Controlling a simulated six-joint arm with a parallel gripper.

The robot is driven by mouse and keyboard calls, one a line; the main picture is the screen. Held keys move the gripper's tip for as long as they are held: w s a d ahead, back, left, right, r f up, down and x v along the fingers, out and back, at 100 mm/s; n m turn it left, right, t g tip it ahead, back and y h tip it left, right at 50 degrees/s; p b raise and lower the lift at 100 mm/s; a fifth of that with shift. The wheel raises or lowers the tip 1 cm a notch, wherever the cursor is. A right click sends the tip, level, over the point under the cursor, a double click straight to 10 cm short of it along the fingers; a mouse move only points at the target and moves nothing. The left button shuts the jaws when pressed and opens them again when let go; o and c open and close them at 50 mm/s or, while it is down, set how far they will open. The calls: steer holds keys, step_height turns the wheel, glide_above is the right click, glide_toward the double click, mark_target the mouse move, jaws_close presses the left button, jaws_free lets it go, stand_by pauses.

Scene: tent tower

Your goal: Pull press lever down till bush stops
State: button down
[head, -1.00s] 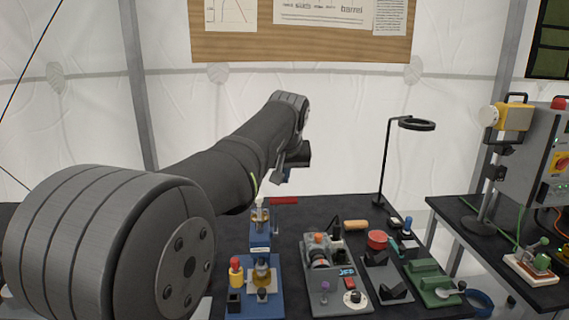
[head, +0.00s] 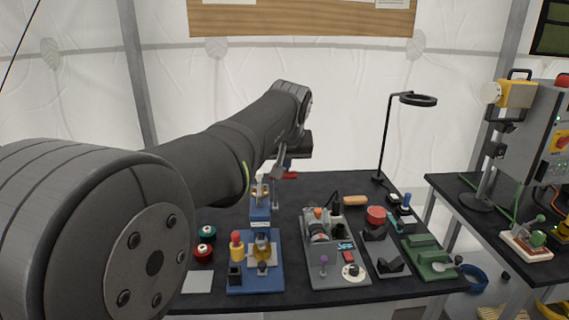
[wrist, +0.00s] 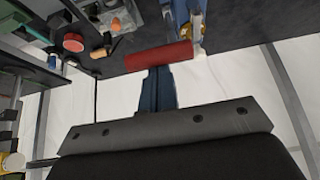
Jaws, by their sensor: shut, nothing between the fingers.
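The press (head: 260,213) is a small blue upright fixture at the back left of the dark bench in the head view. Its red lever handle (head: 290,175) sticks out to the right near the top. In the wrist view the red handle (wrist: 159,55) lies across the picture. My gripper (head: 287,163) is shut and empty, just above the handle in the head view. Its blue fingers (wrist: 158,72) run up to the handle's lower edge in the wrist view; I cannot tell whether they touch. The bush cannot be made out.
A grey fixture (head: 340,272) and a green fixture (head: 428,268) stand to the right. A ring lamp stand (head: 386,140) rises at the back right.

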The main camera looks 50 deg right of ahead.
steer(key=shift+s+a+f, duration=0.2)
steer(key=shift+s+a, duration=0.15)
steer(key=s+a+f+t+h, duration=0.1)
steer(key=s+a+f, duration=0.3)
steer(key=f, duration=0.5)
steer(key=s+a+f+t+h, duration=0.1)
steer(key=s+a+f, duration=0.3)
steer(key=f, duration=0.5)
steer(key=shift+f, duration=0.25)
steer(key=shift+a, duration=0.1)
steer(key=shift+w+r, duration=0.1)
steer(key=w+d+r+h, duration=0.1)
steer(key=w+d+r, duration=0.15)
steer(key=r, duration=0.45)
steer(key=s+a+r, duration=0.1)
steer(key=s+a, duration=0.5)
steer(key=s, duration=0.2)
steer(key=shift+a+r, duration=0.15)
steer(key=shift+r, duration=0.05)
